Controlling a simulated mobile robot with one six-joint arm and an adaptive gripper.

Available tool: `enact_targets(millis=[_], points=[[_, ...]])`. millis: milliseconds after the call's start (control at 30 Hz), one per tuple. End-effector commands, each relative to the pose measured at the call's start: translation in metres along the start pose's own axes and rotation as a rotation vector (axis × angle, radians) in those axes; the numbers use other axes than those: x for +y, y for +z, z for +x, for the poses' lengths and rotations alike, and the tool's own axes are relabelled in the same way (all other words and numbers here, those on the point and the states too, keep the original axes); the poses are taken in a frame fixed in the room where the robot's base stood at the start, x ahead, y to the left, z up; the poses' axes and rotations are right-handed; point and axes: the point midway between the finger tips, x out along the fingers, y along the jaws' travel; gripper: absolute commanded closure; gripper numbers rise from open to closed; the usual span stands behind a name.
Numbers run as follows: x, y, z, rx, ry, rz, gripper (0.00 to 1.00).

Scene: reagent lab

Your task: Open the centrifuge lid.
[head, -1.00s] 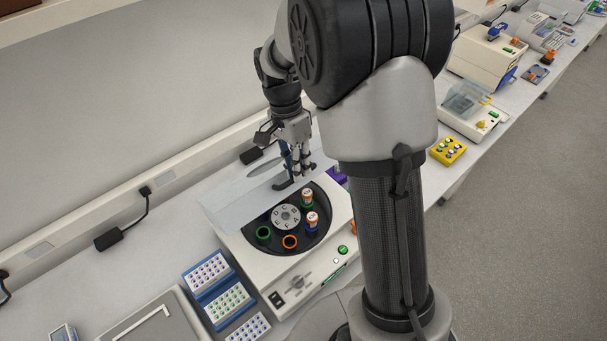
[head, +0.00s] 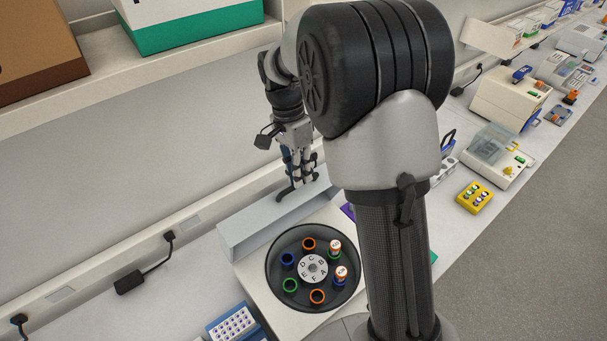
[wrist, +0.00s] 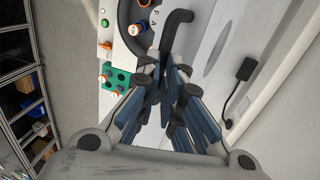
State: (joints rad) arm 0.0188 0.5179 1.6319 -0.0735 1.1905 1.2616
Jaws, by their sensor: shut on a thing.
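The white centrifuge (head: 253,272) stands on the bench with its dark rotor bowl (head: 277,284) uncovered in the head view. Its pale lid (head: 250,228) is raised at the back, towards the wall, with its black hooked handle (head: 285,194) near the upper edge. My gripper (head: 299,178) is at the handle and shut on it. In the wrist view, the handle (wrist: 178,22) curves out from between my fingers (wrist: 166,78), beside the lid's pale face (wrist: 196,52). Coloured rings and two capped tubes (head: 335,247) sit in the rotor.
A blue rack of vials (head: 232,325) stands at the front left of the centrifuge. A yellow block (head: 474,197) and other instruments line the bench to the right. The wall and a shelf (head: 180,65) are close behind the lid.

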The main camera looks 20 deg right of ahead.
Motion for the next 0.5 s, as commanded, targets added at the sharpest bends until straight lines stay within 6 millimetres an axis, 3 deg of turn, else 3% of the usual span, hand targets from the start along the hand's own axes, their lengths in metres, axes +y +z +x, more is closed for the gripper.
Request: enact_targets(millis=[33, 233, 267, 500], points=[[-0.0050, 0.0045, 0.0176, -0.009, 0.004, -0.007, 1.00], [-0.0050, 0.0046, 0.0177, -0.009, 0.004, -0.007, 1.00], [-0.0050, 0.0046, 0.0177, -0.009, 0.004, -0.007, 0.91], [-0.0048, 0.0043, 0.0176, -0.009, 0.004, -0.005, 0.71]])
